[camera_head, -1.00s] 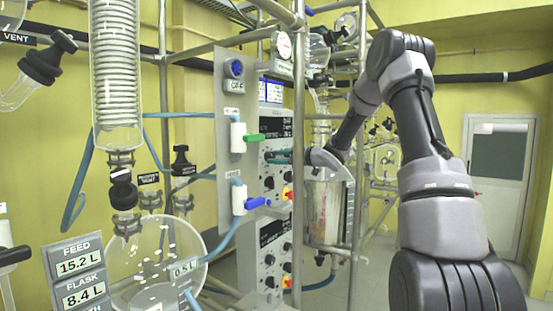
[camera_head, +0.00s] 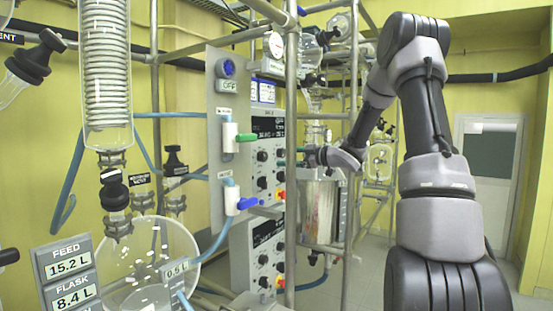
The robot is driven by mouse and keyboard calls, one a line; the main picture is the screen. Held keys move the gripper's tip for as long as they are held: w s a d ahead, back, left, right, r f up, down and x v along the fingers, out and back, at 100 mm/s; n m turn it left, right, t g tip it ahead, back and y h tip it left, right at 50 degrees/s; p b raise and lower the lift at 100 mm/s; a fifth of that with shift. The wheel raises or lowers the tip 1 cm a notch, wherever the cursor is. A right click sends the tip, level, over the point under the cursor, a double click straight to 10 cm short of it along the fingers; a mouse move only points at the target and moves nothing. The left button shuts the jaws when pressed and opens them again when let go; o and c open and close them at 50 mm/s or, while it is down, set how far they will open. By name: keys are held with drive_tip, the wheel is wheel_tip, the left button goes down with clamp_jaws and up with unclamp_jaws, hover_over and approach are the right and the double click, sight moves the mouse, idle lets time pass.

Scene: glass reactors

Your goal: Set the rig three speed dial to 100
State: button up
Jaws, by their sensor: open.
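Two grey control boxes with dark displays and black knobs are stacked behind the valve panel in the head view. The upper control box (camera_head: 268,125) has black knobs, an upper one (camera_head: 262,156) and a lower one (camera_head: 262,183). The lower control box (camera_head: 267,235) has similar knobs. Their labels are too small to read, so I cannot tell which knob is the rig three speed dial. My gripper (camera_head: 284,163) is open and points left at the upper box, beside its knobs. A vertical pole partly hides it, and I cannot tell whether it touches anything.
A vertical metal pole (camera_head: 291,230) stands in front of the boxes. A glass flask (camera_head: 150,265) and display plates (camera_head: 68,270) fill the lower left. Floor (camera_head: 372,260) shows at right.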

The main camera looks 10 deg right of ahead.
drive_tip(key=shift+v, duration=1.3)
drive_tip(key=s+d+r+m+t+h, duration=0.2)
drive_tip(key=s+d+r+m+h, duration=0.3)
drive_tip(key=s+r+m+h, duration=0.6)
drive_tip(key=s+a+f+m+g, duration=0.2)
drive_tip(key=s+m, duration=0.1)
drive_tip(key=s, duration=0.6)
drive_tip(key=s+a+f+m+g, duration=0.2)
drive_tip(key=s+a+f+m, duration=0.1)
drive_tip(key=s, duration=0.6)
drive_tip(key=s+a+f+m+g+y, duration=0.1)
drive_tip(key=s+a+f+m+g, duration=0.1)
drive_tip(key=s, duration=0.7)
drive_tip(key=shift+a+f+m+g, duration=0.15)
drive_tip(key=shift+f+m+g, duration=0.3)
drive_tip(key=shift+m+g, duration=0.05)
drive_tip(key=shift+w, duration=0.1)
drive_tip(key=shift+c, duration=0.3)
